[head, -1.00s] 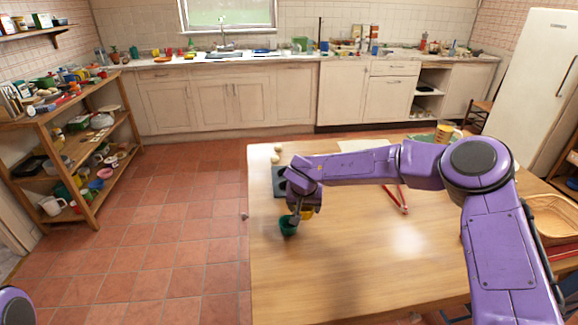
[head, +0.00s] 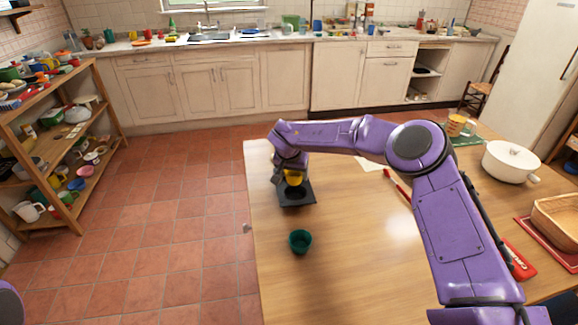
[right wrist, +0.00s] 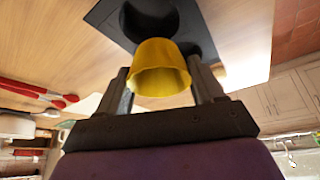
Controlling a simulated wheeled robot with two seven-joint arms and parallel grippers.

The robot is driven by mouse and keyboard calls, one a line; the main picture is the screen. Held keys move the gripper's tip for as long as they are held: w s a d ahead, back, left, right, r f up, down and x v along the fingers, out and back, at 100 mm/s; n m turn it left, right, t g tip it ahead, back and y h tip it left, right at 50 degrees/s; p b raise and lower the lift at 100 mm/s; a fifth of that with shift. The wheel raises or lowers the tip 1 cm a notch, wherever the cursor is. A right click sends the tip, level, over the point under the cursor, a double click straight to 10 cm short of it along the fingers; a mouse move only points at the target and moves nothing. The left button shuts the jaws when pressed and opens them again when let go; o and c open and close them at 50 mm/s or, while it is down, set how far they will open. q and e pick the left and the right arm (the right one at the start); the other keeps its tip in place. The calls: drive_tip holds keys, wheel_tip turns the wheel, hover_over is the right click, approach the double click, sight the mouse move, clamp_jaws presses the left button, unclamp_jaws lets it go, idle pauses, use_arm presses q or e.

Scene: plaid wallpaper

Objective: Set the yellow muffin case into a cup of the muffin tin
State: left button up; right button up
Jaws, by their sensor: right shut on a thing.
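The yellow muffin case (head: 293,178) is held in my right gripper (head: 290,176), over the far part of the dark muffin tin (head: 303,203). In the right wrist view the case (right wrist: 160,70) sits between the two fingers of the gripper (right wrist: 162,86), its opening facing the camera. The tin (right wrist: 112,18) shows behind it with two dark round cups, partly covered by the case. I cannot tell how high the case is above the tin. Most of the far part of the tin is hidden by the gripper in the head view. My left gripper is out of view.
A green cup (head: 300,241) stands on the wooden table (head: 350,270), nearer than the tin. Red-handled utensils (head: 396,184), a white pot (head: 511,161) and a wicker basket (head: 560,218) lie to the right. The table's left edge is close to the tin.

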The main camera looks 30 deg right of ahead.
sight(294, 182)
drive_tip(key=shift+s+d+r, duration=0.1)
drive_tip(key=shift+s+r, duration=0.4)
drive_tip(key=shift+s, duration=0.15)
drive_tip(key=shift+w+f+p, duration=0.15)
drive_tip(key=shift+w+p, duration=0.05)
drive_tip(key=shift+p, duration=0.4)
drive_tip(key=shift+f+b, duration=0.3)
drive_tip(key=shift+f, duration=1.05)
drive_tip(key=shift+f+b, duration=0.5)
drive_tip(key=shift+f, duration=1.1)
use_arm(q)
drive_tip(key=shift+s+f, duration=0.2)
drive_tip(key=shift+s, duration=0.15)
use_arm(e)
drive_tip(key=shift+s+f, duration=0.2)
drive_tip(key=shift+f, duration=0.15)
